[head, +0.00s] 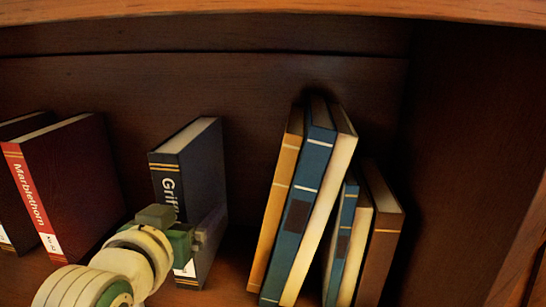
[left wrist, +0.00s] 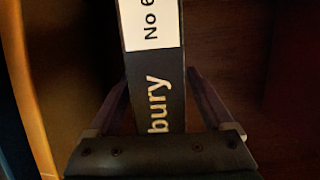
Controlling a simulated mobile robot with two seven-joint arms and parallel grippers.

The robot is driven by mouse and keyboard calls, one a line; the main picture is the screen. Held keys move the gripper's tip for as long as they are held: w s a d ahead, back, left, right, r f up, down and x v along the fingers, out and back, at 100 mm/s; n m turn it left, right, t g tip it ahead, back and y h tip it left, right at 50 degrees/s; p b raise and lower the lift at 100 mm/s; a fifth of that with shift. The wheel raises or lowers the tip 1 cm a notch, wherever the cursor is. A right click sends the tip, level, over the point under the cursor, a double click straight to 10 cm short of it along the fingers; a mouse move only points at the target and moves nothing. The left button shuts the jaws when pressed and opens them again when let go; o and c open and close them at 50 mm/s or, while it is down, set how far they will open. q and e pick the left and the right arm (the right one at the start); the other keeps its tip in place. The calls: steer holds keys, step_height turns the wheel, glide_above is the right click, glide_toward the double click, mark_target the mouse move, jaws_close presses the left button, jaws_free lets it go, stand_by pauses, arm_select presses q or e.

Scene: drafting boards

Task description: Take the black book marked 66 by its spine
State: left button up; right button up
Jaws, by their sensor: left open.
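A black book (head: 206,165) with gold bands and white lettering starting "Grif" stands upright on the shelf in the head view. My left gripper (head: 195,238) is in front of its lower spine and hides part of the title and label. In the left wrist view the spine (left wrist: 156,68) shows "bury" and a white label reading "No 6"; any further digit is cut off. The open fingers of my left gripper (left wrist: 157,80) appear one on each side of the spine, with nothing clamped. Whether they touch the book I cannot tell. My right gripper is not in view.
A dark red book (head: 80,175) marked Marblethorn stands to the left, with another dark book (head: 22,124) beyond it. Several books, including an orange one (head: 276,200) and a brown one (head: 383,235), lean at right. Gaps show on both sides of the black book.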

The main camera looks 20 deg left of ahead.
arm_select(q)
steer(key=shift+w+a, duration=0.2)
steer(key=shift+w, duration=0.5)
steer(key=shift+s+d, duration=0.1)
steer(key=shift+s, duration=0.25)
steer(key=shift+s+d+f, duration=0.1)
steer(key=shift+s+f, duration=0.05)
steer(key=shift+s, duration=0.1)
steer(key=shift+c, duration=0.8)
steer(key=shift+w, duration=0.2)
steer(key=c, duration=0.4)
jaws_close()
steer(key=shift+r, duration=0.25)
